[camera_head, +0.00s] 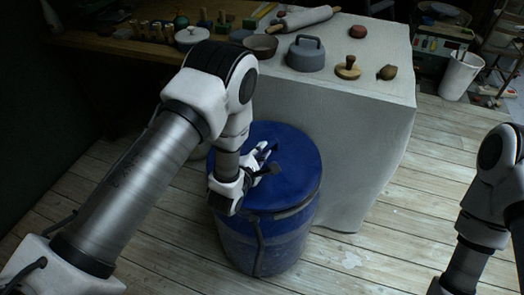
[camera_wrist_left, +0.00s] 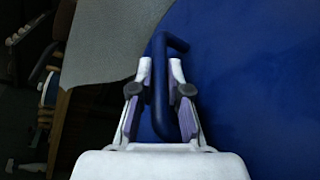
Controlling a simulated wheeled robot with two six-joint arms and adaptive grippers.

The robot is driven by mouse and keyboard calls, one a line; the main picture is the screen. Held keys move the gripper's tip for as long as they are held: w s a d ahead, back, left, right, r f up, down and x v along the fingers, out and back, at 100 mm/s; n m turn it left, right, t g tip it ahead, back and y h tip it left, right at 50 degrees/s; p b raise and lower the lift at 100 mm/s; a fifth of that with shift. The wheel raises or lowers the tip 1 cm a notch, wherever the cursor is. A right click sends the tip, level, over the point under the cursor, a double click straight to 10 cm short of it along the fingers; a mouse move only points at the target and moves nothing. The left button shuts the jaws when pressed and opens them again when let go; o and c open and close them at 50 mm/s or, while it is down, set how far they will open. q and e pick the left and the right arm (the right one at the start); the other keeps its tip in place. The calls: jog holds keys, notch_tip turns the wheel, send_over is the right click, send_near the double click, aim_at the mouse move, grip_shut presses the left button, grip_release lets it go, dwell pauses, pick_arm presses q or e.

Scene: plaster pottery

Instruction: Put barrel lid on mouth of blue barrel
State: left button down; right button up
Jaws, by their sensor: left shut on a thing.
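The blue barrel (camera_head: 262,246) stands on the floor in front of the cloth-covered table. The blue barrel lid (camera_head: 292,165) lies over the top of the barrel, and its rim looks close to level. From here I cannot tell whether it is fully seated. My left gripper (camera_head: 262,160) is above the lid. In the left wrist view my left gripper (camera_wrist_left: 160,80) is shut on the lid's dark blue handle (camera_wrist_left: 162,105), with a finger on each side. The lid's flat top (camera_wrist_left: 255,75) fills the right of that view. My right gripper is out of view.
The table with a pale cloth (camera_head: 345,125) stands right behind the barrel. It carries a grey lidded pot (camera_head: 306,55), a brown bowl (camera_head: 261,44) and a rolling pin (camera_head: 303,19). A white bucket (camera_head: 459,76) stands at the back right. The plank floor (camera_head: 380,255) is clear at right.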

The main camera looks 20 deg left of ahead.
pick_arm(q)
jog(key=shift+f+b, duration=0.3)
jog(key=shift+f, duration=0.25)
jog(key=c, duration=1.1)
grip_release()
jog(key=shift+r, duration=0.1)
jog(key=shift+o, duration=0.2)
jog(key=shift+s, duration=0.1)
jog(key=v, duration=0.7)
jog(key=shift+s, duration=0.4)
